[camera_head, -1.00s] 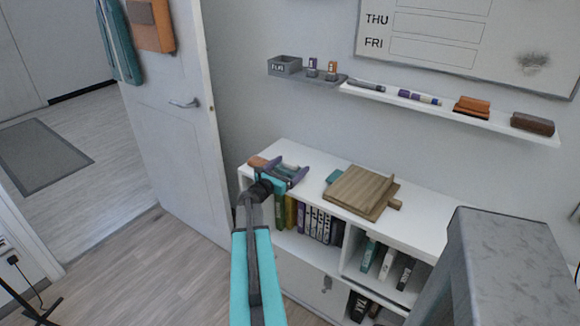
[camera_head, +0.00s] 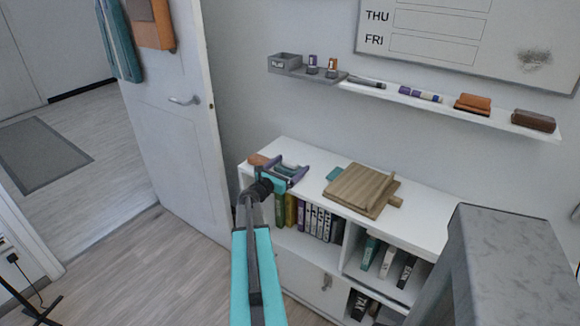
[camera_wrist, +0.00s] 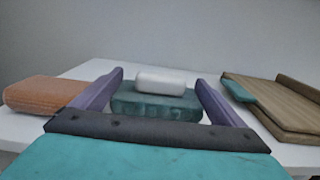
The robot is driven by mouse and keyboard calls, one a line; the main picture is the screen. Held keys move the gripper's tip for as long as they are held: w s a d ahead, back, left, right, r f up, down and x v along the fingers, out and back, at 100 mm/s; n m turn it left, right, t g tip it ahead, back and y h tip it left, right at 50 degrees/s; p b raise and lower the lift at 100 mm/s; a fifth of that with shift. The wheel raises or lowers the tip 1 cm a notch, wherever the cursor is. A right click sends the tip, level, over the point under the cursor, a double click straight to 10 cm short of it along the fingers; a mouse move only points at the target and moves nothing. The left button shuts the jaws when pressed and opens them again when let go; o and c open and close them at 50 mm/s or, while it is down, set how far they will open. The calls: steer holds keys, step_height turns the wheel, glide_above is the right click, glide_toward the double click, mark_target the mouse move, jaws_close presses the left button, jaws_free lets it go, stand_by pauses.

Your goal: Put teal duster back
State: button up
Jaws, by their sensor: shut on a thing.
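The teal duster (camera_wrist: 160,104) is a teal block with a white piece on top. In the wrist view it sits between the purple fingers of my gripper (camera_wrist: 160,98), which is shut on it. In the head view my gripper (camera_head: 288,171) is over the far left end of the white shelf desk (camera_head: 420,226). The duster shows there only as a small patch between the fingers. I cannot tell whether its underside touches the desk top.
An orange block (camera_wrist: 45,94) lies close to the left finger. A wooden board (camera_head: 360,190) with a teal piece (camera_head: 334,174) at its edge lies to the right. A wall ledge (camera_head: 450,108) above carries markers, an orange block (camera_head: 472,103) and a brown block (camera_head: 533,121).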

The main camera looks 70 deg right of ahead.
steer(key=shift+f, duration=0.3)
steer(key=o, duration=0.8)
steer(key=shift+o, duration=0.2)
steer(key=b+v, duration=0.2)
steer(key=v, duration=1.2)
steer(key=shift+b, duration=0.35)
steer(key=shift+d, duration=0.1)
